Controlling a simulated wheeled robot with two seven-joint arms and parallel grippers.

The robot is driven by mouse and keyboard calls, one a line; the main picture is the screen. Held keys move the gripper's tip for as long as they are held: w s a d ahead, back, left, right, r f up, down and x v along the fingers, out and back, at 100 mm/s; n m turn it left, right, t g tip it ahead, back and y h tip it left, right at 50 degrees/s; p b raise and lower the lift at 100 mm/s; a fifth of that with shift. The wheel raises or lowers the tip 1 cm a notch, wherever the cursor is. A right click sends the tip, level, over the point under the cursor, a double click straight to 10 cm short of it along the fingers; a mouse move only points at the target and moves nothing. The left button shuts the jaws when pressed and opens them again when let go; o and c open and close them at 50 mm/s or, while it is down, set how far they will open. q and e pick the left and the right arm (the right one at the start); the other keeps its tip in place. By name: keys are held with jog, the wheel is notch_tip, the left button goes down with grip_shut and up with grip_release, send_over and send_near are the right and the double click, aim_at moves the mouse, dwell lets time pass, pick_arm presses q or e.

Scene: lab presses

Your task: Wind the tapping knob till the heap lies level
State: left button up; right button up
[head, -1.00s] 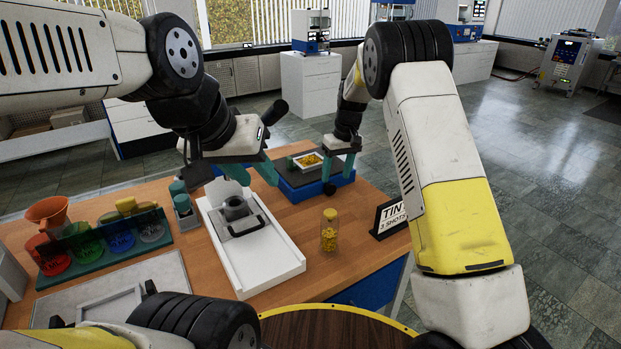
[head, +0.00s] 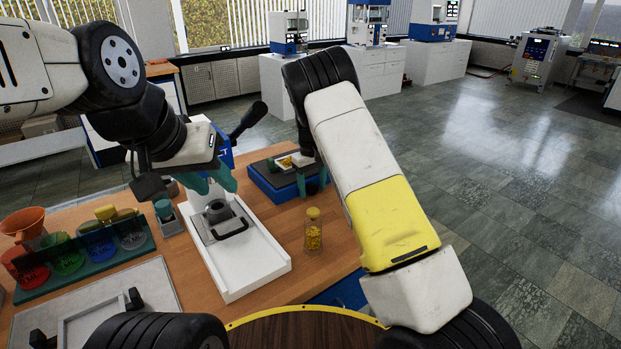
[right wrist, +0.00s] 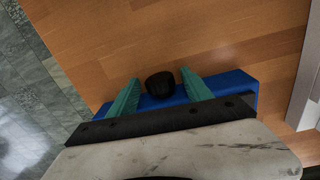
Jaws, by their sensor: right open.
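The blue-based tapping device (head: 262,182) stands at the back right of the bench. A small tray with a yellow heap (head: 285,162) sits on its top, partly hidden by my right arm. My right gripper (head: 312,180) is at the device's near right side. In the right wrist view, the black knob (right wrist: 160,85) lies between the teal fingers of my right gripper (right wrist: 161,92), with gaps beside it; the fingers are open. The heap is not visible there. My left gripper (head: 212,182) hangs over the white tray's back end, its teal fingers apart and empty.
A white tray (head: 245,273) with a grey die stands mid-bench. A jar of yellow granules (head: 313,232) stands right of it. Coloured beakers in a rack (head: 90,250) and an orange funnel (head: 24,222) are at left. Bare wood lies between tray and jar.

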grip_shut()
jog(key=shift+w+d+f+g+y, duration=0.1)
jog(key=shift+d+g+y, duration=0.15)
jog(key=shift+g+y, duration=0.55)
jog(key=shift+y, duration=0.4)
grip_release()
jog(key=r, duration=0.5)
jog(key=w+d+r, duration=0.1)
jog(key=r, duration=0.1)
jog(key=shift+d+r, duration=0.1)
jog(key=shift+r, duration=0.25)
